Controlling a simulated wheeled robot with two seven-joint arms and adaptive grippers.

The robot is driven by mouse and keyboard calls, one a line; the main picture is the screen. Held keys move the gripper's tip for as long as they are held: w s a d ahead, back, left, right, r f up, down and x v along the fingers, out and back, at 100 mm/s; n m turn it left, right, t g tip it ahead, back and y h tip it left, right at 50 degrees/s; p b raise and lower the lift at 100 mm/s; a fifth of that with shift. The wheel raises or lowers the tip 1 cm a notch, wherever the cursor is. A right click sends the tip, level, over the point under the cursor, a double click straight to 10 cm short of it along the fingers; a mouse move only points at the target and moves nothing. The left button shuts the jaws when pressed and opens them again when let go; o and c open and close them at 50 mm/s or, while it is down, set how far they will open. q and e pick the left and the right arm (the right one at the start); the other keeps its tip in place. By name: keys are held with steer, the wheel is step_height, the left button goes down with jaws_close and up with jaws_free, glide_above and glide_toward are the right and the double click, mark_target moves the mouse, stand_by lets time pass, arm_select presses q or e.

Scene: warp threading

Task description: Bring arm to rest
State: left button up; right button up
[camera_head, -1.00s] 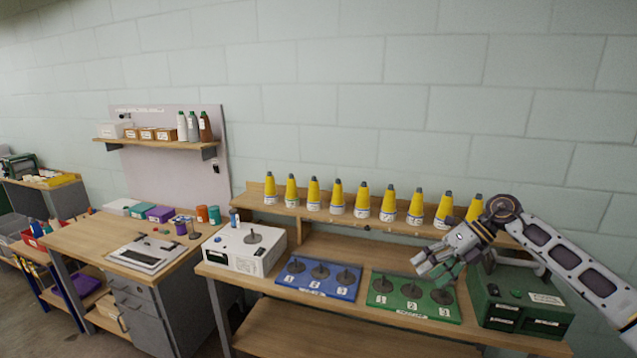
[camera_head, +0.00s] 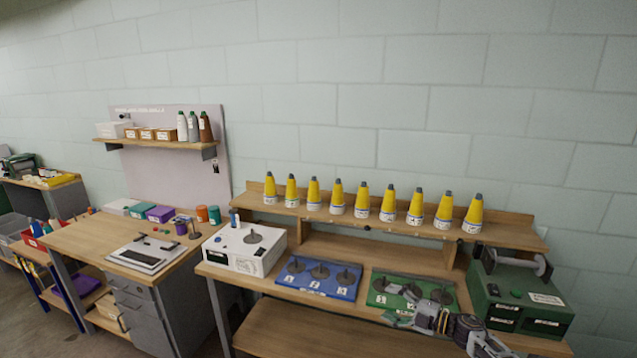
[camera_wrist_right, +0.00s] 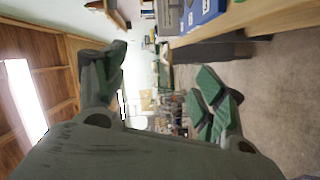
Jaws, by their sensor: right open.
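My right gripper (camera_head: 398,308) is low at the right in the head view, in front of the near side of the green three-spindle board (camera_head: 380,299). It hides part of that board. In the right wrist view my right gripper (camera_wrist_right: 163,88) has its two fingers spread wide, with nothing between them. The right arm comes up from the bottom edge of the head view. My left gripper and arm are not in view.
Several yellow cones (camera_head: 389,203) stand in a row on the wooden shelf (camera_head: 320,213). A blue spindle board (camera_head: 318,279), a white box device (camera_head: 243,250) and a green machine (camera_head: 518,291) stand on the bench. A second desk (camera_head: 80,240) is at the left.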

steer(key=s+d+f+m+t+h, duration=0.1)
steer(key=s+d+f+m+h, duration=0.15)
steer(key=f, duration=0.45)
steer(key=s+d+f+m+t+h, duration=0.1)
steer(key=f+m+h, duration=0.1)
steer(key=f+m, duration=0.35)
steer(key=s+d+f+m+t+h, duration=0.1)
steer(key=s+f+m+h, duration=0.1)
steer(key=f, duration=0.6)
steer(key=s+d+f+m+g+h, duration=0.25)
steer(key=s+f+m+h, duration=0.3)
steer(key=s+f, duration=0.95)
steer(key=s+f+m+g+h, duration=0.1)
steer(key=s+f+m+g, duration=0.35)
steer(key=s+f, duration=1.35)
steer(key=s+a+f+m+g, duration=0.1)
steer(key=s+a+g, duration=0.1)
steer(key=s, duration=1)
steer(key=s+a+f+m+g, duration=0.1)
steer(key=s+a+f+g, duration=0.1)
steer(key=s, duration=1.1)
steer(key=shift+f+m+g+h, duration=0.3)
steer(key=shift+g+h, duration=0.1)
steer(key=shift+g, duration=0.1)
